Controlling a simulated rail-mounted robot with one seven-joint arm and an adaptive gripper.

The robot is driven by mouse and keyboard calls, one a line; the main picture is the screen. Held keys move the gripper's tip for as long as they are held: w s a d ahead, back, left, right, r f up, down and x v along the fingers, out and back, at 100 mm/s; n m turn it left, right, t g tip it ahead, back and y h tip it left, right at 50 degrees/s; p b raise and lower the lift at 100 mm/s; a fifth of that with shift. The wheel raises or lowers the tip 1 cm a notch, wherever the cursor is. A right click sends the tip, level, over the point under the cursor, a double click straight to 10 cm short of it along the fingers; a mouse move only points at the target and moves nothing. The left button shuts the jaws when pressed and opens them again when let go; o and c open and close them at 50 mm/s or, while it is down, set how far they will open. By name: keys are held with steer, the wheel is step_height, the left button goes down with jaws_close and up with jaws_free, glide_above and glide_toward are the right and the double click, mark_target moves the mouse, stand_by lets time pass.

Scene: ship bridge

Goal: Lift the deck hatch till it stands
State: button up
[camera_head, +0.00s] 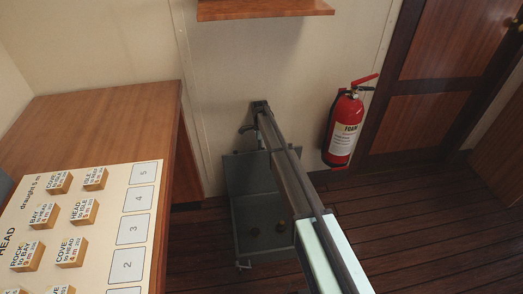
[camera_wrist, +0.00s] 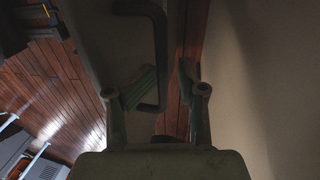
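The deck hatch's grey lid (camera_head: 248,172) is raised at the back of its grey frame (camera_head: 240,232), near the wall in the head view. It looks about upright; its exact tilt is hard to tell. In the wrist view the dark lid (camera_wrist: 97,38) carries a U-shaped handle (camera_wrist: 161,50). My gripper (camera_wrist: 168,80) is open, its fingers apart. The handle's bar shows between them, close to the left finger and apart from the right one; contact cannot be told. In the head view my arm hides part of the hatch.
A wooden desk (camera_head: 110,110) with a chart board (camera_head: 140,177) and wooden blocks stands left. A red fire extinguisher (camera_head: 344,128) hangs on the wall right of my arm, beside a wooden door (camera_head: 425,120). A shelf (camera_head: 262,9) juts out above. The plank floor (camera_head: 430,235) at right is clear.

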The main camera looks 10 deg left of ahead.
step_height(320, 180, up, 10)
steer(key=shift+f, duration=0.2)
steer(key=shift+s, duration=0.1)
